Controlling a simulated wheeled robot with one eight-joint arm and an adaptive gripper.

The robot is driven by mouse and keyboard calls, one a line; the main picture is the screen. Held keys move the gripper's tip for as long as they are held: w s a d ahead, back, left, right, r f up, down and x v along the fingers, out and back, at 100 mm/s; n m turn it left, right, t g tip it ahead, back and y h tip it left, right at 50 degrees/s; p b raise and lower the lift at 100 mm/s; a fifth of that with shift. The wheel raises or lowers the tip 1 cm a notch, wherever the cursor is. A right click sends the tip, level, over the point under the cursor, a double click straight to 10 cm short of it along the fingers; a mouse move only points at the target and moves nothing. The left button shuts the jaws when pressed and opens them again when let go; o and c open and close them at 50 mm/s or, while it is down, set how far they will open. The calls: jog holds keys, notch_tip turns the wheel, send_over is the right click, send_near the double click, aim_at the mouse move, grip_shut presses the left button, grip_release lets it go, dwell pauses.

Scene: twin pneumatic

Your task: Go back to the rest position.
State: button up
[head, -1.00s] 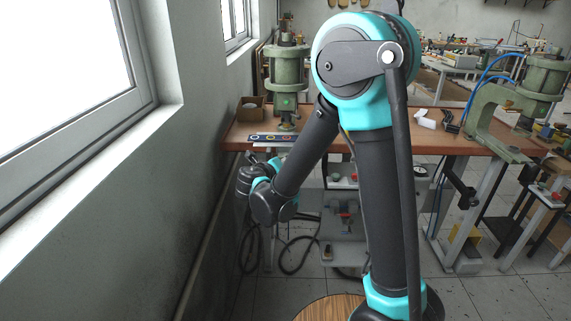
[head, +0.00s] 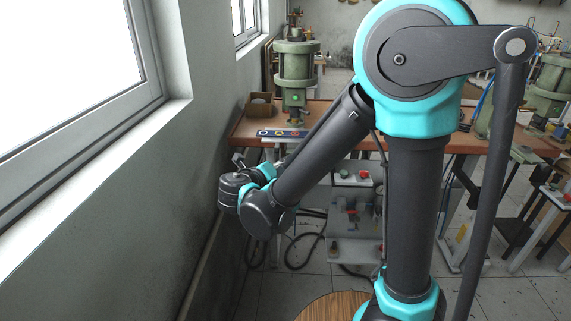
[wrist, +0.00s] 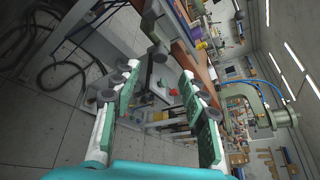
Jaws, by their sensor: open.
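My gripper shows in the wrist view (wrist: 160,100) with its two green-padded fingers spread apart and nothing between them. The view is tilted, with the workbench, a press frame and the floor beyond the fingers. In the head view my turquoise and dark grey arm fills the right middle, and its forearm reaches down to the left. The wrist end hangs in front of the workbench, near the wall below the window. The fingers are mostly hidden behind the wrist there.
A wooden workbench (head: 330,140) carries a green pneumatic press (head: 295,75), a cardboard box (head: 260,105) and a dark strip with coloured rings (head: 282,133). A second green press (head: 550,85) stands at right. Wall and window are close on the left. Cables lie on the floor.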

jog(key=shift+s+a+r, duration=0.15)
jog(key=shift+s, duration=0.3)
jog(key=s+d+f+m+g, duration=0.2)
jog(key=d+f+m+g, duration=0.25)
jog(key=d+m, duration=0.5)
jog(key=s+d+f+m+g, duration=0.25)
jog(key=d+f+m, duration=0.25)
jog(key=d+m, duration=0.5)
jog(key=s+d+f+m+g+y, duration=0.1)
jog(key=s+m, duration=0.4)
jog(key=m, duration=0.6)
jog(key=s+d+f+m+g+y, duration=0.1)
jog(key=s+d+f+m+y, duration=0.3)
jog(key=m, duration=0.6)
jog(key=shift+s+d+f+m+g, duration=0.2)
jog(key=shift+s+d+m+g, duration=0.15)
jog(key=shift+s+d, duration=0.3)
jog(key=shift+w+d, duration=0.1)
